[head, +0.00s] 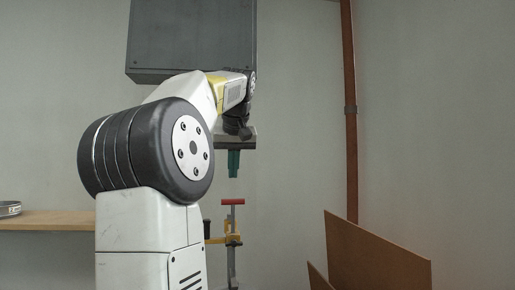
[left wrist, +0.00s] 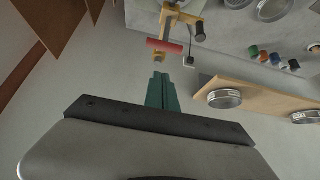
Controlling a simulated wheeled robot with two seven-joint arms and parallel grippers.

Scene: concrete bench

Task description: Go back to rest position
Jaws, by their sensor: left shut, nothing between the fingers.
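My left gripper (head: 233,163) hangs in the middle of the head view, its green fingers pointing down below the raised, bent left arm. The fingers are together with nothing between them. In the left wrist view the green fingers (left wrist: 161,92) point up the picture, apart from the bench. My right gripper is in neither view.
A clamp with a red bar (head: 232,202) stands below the left gripper and also shows in the left wrist view (left wrist: 165,46). A wooden shelf (head: 50,221) holds a round tin (head: 10,209). An open cardboard box (head: 375,255) stands lower right. A grey cabinet (head: 190,40) hangs behind.

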